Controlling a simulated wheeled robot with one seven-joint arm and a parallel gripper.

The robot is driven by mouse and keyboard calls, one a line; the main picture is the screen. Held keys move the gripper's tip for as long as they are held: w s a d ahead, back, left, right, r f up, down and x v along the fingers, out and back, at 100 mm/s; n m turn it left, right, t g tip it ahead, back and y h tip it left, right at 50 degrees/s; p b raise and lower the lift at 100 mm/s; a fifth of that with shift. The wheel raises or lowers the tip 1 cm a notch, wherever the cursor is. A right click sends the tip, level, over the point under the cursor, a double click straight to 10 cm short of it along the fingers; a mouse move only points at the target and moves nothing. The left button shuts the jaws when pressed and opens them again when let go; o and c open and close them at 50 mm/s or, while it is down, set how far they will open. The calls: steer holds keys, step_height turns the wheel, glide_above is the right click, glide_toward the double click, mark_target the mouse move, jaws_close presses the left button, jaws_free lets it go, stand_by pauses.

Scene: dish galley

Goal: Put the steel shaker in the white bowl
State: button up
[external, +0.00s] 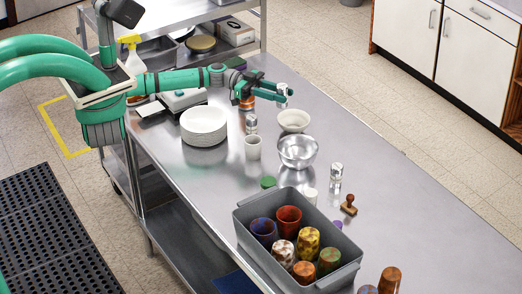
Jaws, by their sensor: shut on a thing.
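My gripper (286,93) reaches out over the far part of the steel table. It is shut on a small silvery thing, which looks like the steel shaker (282,88); the fingers hide much of it. The white bowl (293,121) stands on the table, open side up, just below my gripper in the picture. The held shaker is apart from the bowl and appears to be above the table. I see nothing inside the white bowl.
A steel bowl (298,152) stands in front of the white bowl. A silvery-topped jar (251,124), a white cup (253,148) and stacked plates (204,125) are to the left. Another jar (336,174), a stamp (349,205) and a grey bin (345,276) of cups are nearer. The right side is clear.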

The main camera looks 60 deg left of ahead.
steer(key=shift+w+a+f, duration=0.1)
steer(key=shift+w+f, duration=0.75)
steer(key=shift+f, duration=0.65)
steer(key=shift+w+a+f, duration=0.1)
steer(key=shift+w+f, duration=0.75)
steer(key=shift+f, duration=0.7)
steer(key=shift+w+f, duration=0.85)
steer(key=shift+f, duration=0.65)
steer(key=shift+f, duration=0.6)
steer(key=o, duration=1.2)
steer(key=shift+f, duration=0.1)
steer(key=shift+r, duration=0.5)
steer(key=v, duration=0.4)
steer(key=shift+s+a+r, duration=0.1)
steer(key=shift+a+r, duration=0.05)
steer(key=shift+a, duration=0.1)
step_height(320, 180, up, 7)
steer(key=shift+a, duration=0.15)
steer(key=shift+s+r, duration=0.1)
steer(key=shift+s, duration=0.05)
